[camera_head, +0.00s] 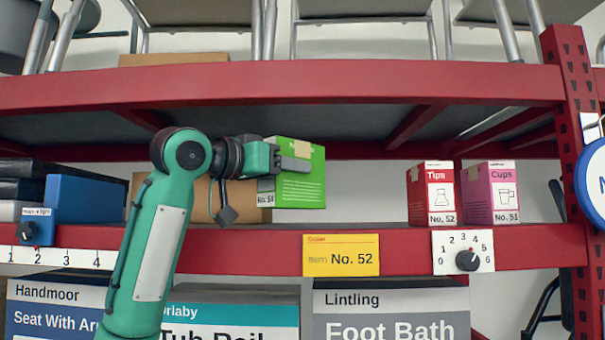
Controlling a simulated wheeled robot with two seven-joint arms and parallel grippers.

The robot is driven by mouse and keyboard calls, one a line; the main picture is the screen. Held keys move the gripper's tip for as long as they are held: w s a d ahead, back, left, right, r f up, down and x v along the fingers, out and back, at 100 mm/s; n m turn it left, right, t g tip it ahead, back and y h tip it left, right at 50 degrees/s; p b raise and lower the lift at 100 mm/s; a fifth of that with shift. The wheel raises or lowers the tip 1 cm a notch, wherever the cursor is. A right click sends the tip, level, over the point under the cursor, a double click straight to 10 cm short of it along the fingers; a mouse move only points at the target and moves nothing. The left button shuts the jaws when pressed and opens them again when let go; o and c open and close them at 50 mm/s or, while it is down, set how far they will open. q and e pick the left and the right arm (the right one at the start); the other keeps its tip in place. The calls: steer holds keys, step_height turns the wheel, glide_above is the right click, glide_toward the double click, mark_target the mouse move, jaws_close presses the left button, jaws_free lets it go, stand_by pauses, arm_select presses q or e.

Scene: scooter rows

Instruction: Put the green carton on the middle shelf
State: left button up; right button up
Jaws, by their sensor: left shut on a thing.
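The green carton (314,185) is in the middle of the view, in the space between the upper red beam and the middle shelf's red beam (400,241). My left gripper (290,163) is shut on its upper part, with the arm coming up from below left. The carton looks upright, with a white label at its lower left. Its lower edge shows a little above the beam's front face; I cannot tell whether it touches the shelf. My right gripper is not in view.
A red Tips carton (432,193) and a pink Cups carton (491,192) stand to the right on the middle shelf. A brown box (205,200) is behind my arm, and a blue box (86,199) is at left. Shelf room shows between the green and red cartons.

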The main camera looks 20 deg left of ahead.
mark_target(297, 189)
arm_select(q)
steer(key=shift+r+p+x, duration=0.25)
steer(key=shift+p+x, duration=0.2)
steer(key=shift+x, duration=0.75)
steer(key=shift+w+d, duration=0.1)
steer(key=shift+w, duration=0.1)
step_height(297, 189, down, 2)
steer(key=shift+w+d+f+p, duration=0.1)
steer(key=shift+w+p, duration=0.05)
steer(key=shift+p, duration=0.5)
steer(key=shift+f, duration=0.95)
steer(key=o, duration=1.1)
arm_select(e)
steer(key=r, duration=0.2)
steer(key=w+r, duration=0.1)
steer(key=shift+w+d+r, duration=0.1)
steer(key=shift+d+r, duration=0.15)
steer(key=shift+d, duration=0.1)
